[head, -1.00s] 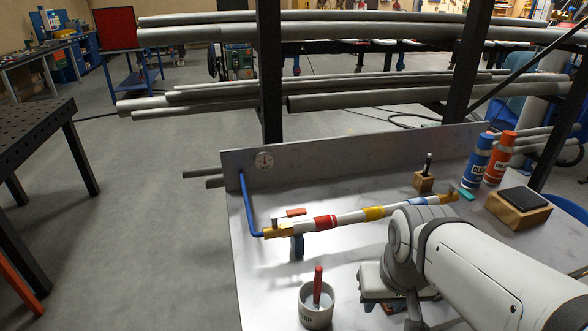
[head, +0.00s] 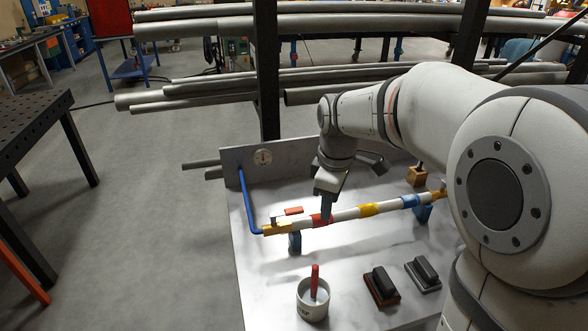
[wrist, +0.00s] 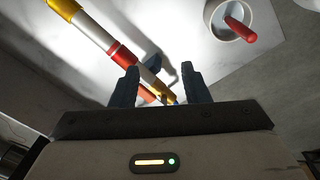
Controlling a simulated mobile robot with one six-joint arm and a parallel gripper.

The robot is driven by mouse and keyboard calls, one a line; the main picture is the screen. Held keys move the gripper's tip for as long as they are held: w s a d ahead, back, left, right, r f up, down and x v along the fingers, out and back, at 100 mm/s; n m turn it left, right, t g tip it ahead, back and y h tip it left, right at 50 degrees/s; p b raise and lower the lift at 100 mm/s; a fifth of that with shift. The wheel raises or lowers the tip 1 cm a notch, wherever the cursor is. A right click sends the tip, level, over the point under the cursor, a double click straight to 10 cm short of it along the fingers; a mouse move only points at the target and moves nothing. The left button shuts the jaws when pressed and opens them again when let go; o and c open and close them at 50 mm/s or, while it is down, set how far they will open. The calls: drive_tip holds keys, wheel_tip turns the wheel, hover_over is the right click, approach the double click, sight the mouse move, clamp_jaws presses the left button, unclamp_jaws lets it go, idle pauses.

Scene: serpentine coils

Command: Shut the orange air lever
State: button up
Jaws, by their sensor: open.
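The orange air lever (head: 293,210) sits on the brass valve (head: 277,228) at the left end of the striped pipe (head: 343,215). In the head view it lies roughly along the pipe. My gripper (head: 326,208) is above the pipe near its red band, to the right of the lever. In the wrist view my open gripper (wrist: 158,72) has its dark fingers apart with nothing held. Part of the orange lever (wrist: 147,94) shows low between the fingers, beside the yellow end; the palm hides the rest.
A cup (head: 312,300) with a red-handled tool stands in front. Two dark-topped blocks (head: 381,286) (head: 424,273) lie to its right.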

sight(295, 209)
drive_tip(key=w+a+n+p, duration=0.1)
drive_tip(key=w+a+n, duration=0.2)
drive_tip(key=w, duration=0.1)
drive_tip(key=w+a+n+g+p, duration=0.1)
drive_tip(key=w+a+n, duration=0.3)
drive_tip(key=shift+a+f, duration=0.2)
drive_tip(key=shift+w+a+f+n, duration=0.15)
drive_tip(key=shift+f+n, duration=0.05)
drive_tip(key=shift+n, duration=0.1)
wheel_tip(295, 209, down, 8)
drive_tip(key=shift+r+p, duration=0.25)
drive_tip(key=shift+p, duration=0.4)
drive_tip(key=shift+c, duration=0.4)
clamp_jaws()
